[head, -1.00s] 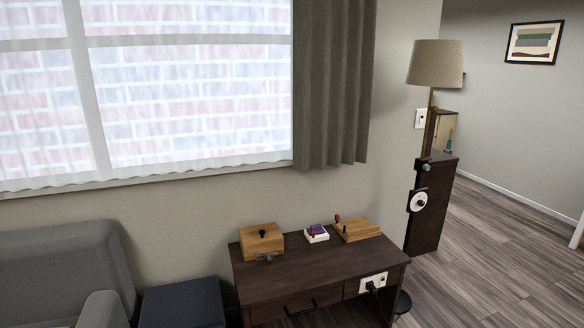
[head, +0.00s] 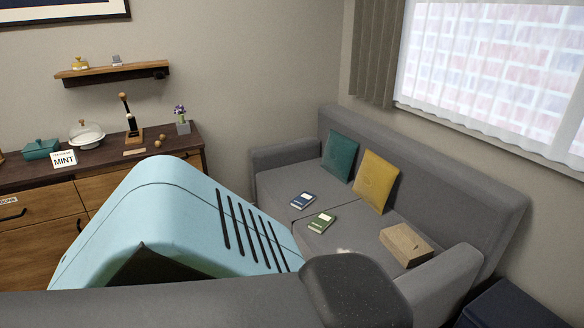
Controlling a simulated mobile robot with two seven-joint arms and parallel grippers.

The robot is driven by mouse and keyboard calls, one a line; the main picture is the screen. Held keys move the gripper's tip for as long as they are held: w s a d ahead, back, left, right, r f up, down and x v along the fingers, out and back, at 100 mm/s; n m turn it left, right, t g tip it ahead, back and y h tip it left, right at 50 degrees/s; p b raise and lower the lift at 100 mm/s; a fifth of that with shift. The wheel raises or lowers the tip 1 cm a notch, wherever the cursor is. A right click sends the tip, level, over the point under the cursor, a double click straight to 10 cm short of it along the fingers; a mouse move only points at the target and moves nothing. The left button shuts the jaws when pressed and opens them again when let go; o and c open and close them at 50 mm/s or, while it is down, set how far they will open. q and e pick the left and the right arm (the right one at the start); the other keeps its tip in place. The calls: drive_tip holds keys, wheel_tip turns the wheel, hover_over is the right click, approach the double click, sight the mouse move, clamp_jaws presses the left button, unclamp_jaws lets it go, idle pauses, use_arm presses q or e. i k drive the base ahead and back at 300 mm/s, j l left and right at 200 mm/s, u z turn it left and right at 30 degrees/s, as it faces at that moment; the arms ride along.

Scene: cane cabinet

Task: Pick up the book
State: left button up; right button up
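Two small books lie flat on the grey sofa's seat in the head view. One is a dark blue book (head: 303,201) with a pale label. The other is a green book (head: 321,223) with a pale label, a little nearer and to the right. They lie apart from each other, and nothing covers them. I cannot tell which of them is the task's book. Neither of my grippers is in view.
The grey sofa (head: 440,187) also holds a teal cushion (head: 340,157), a yellow cushion (head: 376,182) and a brown box (head: 405,244). A wooden sideboard (head: 30,242) with small items stands left, under a wall shelf (head: 112,75). Large foreground shapes hide the floor before the sofa.

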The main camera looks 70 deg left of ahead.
sight(322, 221)
drive_tip(key=u, duration=2.1)
drive_tip(key=i+j+z, duration=0.2)
drive_tip(key=z, duration=0.25)
drive_tip(key=i+j+z, duration=0.3)
drive_tip(key=z, duration=0.2)
drive_tip(key=i+j, duration=0.2)
drive_tip(key=j, duration=0.15)
drive_tip(key=i+j+z, duration=0.1)
drive_tip(key=j, duration=0.25)
drive_tip(key=i+j, duration=0.45)
drive_tip(key=j, duration=0.35)
drive_tip(key=i+j+z, duration=0.1)
drive_tip(key=j, duration=0.25)
drive_tip(key=i, duration=0.1)
